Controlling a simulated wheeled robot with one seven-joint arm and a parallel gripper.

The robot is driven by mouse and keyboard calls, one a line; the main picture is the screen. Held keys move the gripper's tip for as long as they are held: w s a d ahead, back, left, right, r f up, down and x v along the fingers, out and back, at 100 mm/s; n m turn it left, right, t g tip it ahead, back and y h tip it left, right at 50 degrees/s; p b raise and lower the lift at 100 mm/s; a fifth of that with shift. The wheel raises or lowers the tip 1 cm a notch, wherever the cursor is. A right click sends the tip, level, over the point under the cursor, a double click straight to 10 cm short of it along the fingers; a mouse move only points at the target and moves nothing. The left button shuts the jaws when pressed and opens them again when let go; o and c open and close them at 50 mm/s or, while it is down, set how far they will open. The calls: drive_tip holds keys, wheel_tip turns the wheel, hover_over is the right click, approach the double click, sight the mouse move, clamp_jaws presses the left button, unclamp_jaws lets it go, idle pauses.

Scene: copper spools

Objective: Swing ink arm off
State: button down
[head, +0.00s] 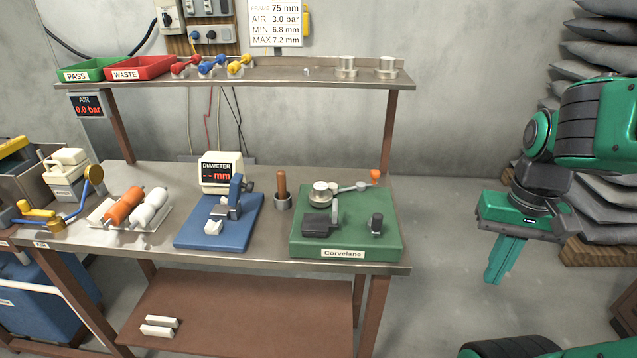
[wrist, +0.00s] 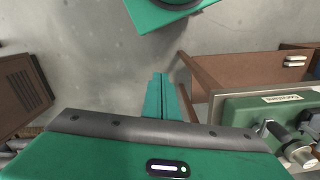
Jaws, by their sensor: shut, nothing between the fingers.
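A green machine base (head: 375,228) labelled Corvelane sits on the right part of the steel bench. On it, a silver arm (head: 350,188) runs right from a round metal cup (head: 321,193) to an orange knob (head: 375,176); I take this as the ink arm. The green base also shows at the right of the wrist view (wrist: 237,108), partly cut off. My gripper (head: 492,280) hangs right of the bench, pointing down, shut and empty, well apart from the machine. Its closed fingers show in the wrist view (wrist: 160,76).
A blue gauge stand (head: 190,236), a wooden-handled tool (head: 282,188) and orange and white rollers (head: 125,205) stand on the bench (head: 270,255). A shelf (head: 280,75) spans above on posts. Grey sacks (head: 595,210) are stacked at right. Floor between bench and gripper is clear.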

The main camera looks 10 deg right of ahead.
drive_tip(key=shift+d, duration=0.1)
drive_tip(key=w+a+r+n+t+y, duration=0.1)
drive_tip(key=w+a+r+n+y, duration=0.1)
drive_tip(key=w+n, duration=0.6)
drive_tip(key=w+a+r+n+t+y, duration=0.1)
drive_tip(key=w+a+r+n+y, duration=0.1)
drive_tip(key=w+a+n, duration=0.3)
drive_tip(key=w+a+r+n+t+y, duration=0.1)
drive_tip(key=w+a+r+n, duration=0.3)
drive_tip(key=w+n, duration=0.7)
drive_tip(key=shift+r+n+t+y, duration=0.25)
drive_tip(key=shift+n+y, duration=0.45)
drive_tip(key=shift+n, duration=1.2)
